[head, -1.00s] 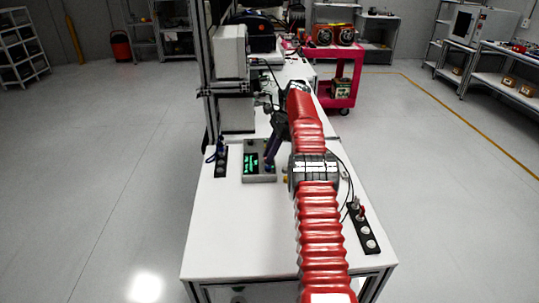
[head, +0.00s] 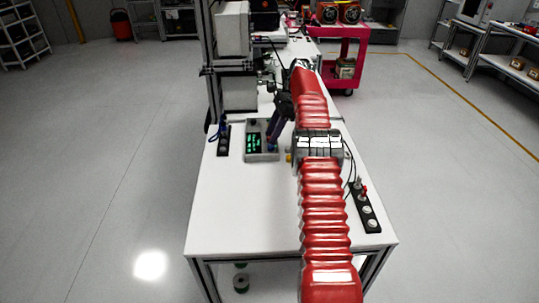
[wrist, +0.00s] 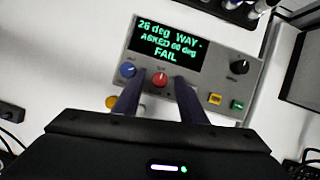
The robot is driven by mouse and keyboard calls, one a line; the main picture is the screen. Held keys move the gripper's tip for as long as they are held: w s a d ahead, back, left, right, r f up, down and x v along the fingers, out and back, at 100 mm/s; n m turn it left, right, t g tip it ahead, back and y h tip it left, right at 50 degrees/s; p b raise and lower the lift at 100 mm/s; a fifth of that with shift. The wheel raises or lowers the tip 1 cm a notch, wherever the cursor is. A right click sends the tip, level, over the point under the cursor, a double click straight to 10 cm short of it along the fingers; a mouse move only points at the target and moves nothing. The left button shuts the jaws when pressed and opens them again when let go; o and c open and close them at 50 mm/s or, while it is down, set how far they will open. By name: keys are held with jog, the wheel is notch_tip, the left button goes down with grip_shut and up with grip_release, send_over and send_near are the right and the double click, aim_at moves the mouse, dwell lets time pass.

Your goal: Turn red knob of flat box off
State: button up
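The flat box (wrist: 205,55) is a grey panel with a dark display of green text: "26 deg WAY - ASKED 60 deg FAIL". Its red knob (wrist: 160,79) sits below the display, between a blue knob (wrist: 127,70) and an orange button (wrist: 215,99). My gripper (wrist: 159,82) is open, one dark finger on each side of the red knob, with gaps showing. In the head view the box (head: 253,146) stands on the white table, and my gripper (head: 271,146) reaches down to its right part. The red knob cannot be made out there.
The box also has a black knob (wrist: 240,67) and a green button (wrist: 237,105). On the white table (head: 235,215), a black strip (head: 223,142) stands left of the box and another (head: 366,209) lies at the right edge. The table's front is clear.

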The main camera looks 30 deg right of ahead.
jog(key=shift+s+m+t, duration=0.1)
jog(key=shift+m+t, duration=0.2)
jog(key=shift+m, duration=0.6)
